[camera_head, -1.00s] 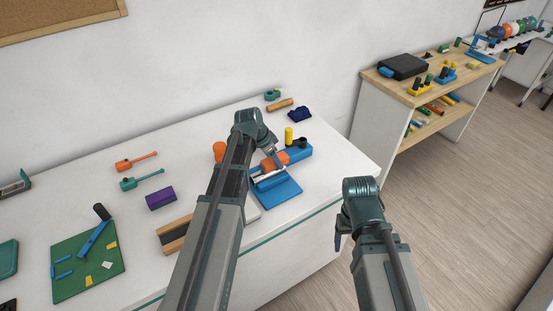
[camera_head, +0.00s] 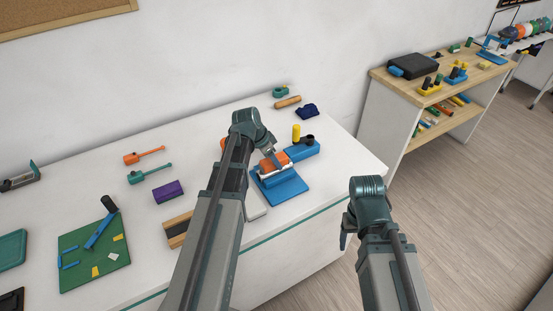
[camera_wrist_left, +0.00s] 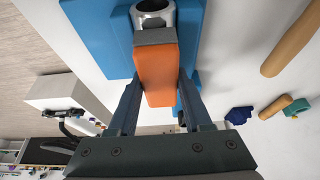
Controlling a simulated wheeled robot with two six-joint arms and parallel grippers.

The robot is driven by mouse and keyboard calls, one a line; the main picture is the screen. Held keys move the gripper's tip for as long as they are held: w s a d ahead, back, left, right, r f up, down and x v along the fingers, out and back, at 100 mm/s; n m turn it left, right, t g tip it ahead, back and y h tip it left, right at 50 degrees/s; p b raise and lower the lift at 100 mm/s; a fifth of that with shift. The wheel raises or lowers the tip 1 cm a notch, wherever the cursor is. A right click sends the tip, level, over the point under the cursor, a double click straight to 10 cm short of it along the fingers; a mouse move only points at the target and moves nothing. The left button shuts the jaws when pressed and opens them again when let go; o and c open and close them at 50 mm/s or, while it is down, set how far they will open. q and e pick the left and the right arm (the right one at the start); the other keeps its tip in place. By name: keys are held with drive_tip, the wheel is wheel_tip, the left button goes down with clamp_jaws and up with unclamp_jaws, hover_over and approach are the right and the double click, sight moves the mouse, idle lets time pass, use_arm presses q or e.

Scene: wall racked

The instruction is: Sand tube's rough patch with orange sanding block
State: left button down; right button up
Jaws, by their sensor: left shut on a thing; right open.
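The orange sanding block (camera_head: 274,161) is between the jaws of my left gripper (camera_head: 277,159). In the left wrist view the orange block (camera_wrist_left: 156,72) has a grey layer on its far end, and my left fingers (camera_wrist_left: 155,100) close on its sides. That grey end is against or very close to the pale tube (camera_wrist_left: 153,14), which lies on the blue fixture (camera_wrist_left: 95,30). The fixture's flat plate also shows in the head view (camera_head: 285,190). The tube's rough patch cannot be made out. My right gripper (camera_head: 346,238) is open and empty, off the table's front edge.
A yellow cylinder (camera_head: 296,133) stands behind the block. A purple block (camera_head: 168,191), a green board (camera_head: 90,265) and orange (camera_head: 145,155) and teal (camera_head: 150,174) tools lie to the left. A wooden rod (camera_head: 288,102) and dark blue item (camera_head: 308,111) lie behind.

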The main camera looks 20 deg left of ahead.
use_arm(q)
drive_tip(key=shift+s+a+f, duration=0.1)
drive_tip(key=shift+s+a, duration=0.1)
drive_tip(key=shift+s, duration=0.05)
drive_tip(key=shift+w+r+p, duration=0.1)
drive_tip(key=shift+r+p, duration=0.7)
wheel_tip(320, 180, up, 6)
drive_tip(key=p, duration=0.5)
drive_tip(key=shift+f, duration=0.2)
drive_tip(key=shift+f, duration=0.1)
